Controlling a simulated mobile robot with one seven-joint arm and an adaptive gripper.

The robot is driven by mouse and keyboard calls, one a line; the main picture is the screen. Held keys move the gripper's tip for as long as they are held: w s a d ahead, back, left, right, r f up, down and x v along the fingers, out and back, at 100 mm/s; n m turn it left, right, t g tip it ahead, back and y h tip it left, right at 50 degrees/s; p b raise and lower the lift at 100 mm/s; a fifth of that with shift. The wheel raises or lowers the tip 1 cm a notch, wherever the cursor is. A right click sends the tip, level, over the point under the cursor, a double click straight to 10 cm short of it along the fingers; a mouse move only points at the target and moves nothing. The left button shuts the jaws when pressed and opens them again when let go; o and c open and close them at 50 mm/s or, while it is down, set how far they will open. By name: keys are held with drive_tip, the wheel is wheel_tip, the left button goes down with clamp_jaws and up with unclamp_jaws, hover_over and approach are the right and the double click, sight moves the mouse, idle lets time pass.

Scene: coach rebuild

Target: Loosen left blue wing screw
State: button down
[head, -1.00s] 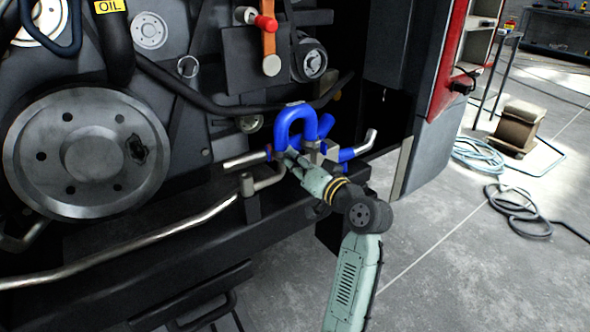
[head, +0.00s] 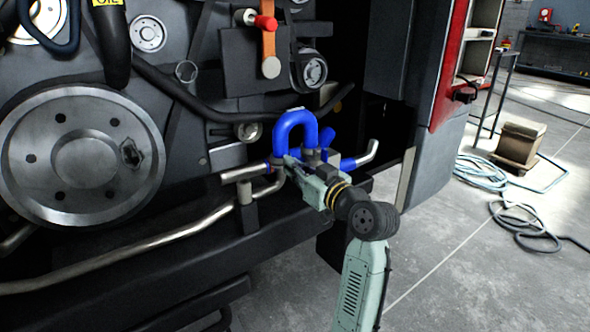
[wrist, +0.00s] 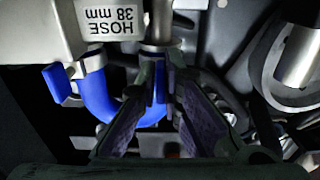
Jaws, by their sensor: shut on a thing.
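A bent blue hose (head: 296,120) joins metal pipe ends low on the machine in the head view. It also shows in the wrist view (wrist: 98,98). My gripper (head: 287,162) is at the hose's left end. In the wrist view my gripper's fingers (wrist: 161,78) are closed in beside the clamp at a pipe end. They are shut on the blue wing screw there, which is mostly hidden between them. A second blue wing screw (wrist: 56,83) stands free on the other clamp, at the left of the wrist view.
A metal pipe (head: 150,240) runs below the hose. A large pulley (head: 80,155) is at left. A dark beam (head: 290,225) lies under the pipes, and a red and grey panel (head: 440,110) stands at right. A hose label plate (wrist: 112,20) is close in the wrist view.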

drive_tip(key=shift+s, duration=0.1)
drive_tip(key=c, duration=1.8)
unclamp_jaws()
drive_tip(key=shift+o, duration=0.2)
drive_tip(key=v, duration=1.2)
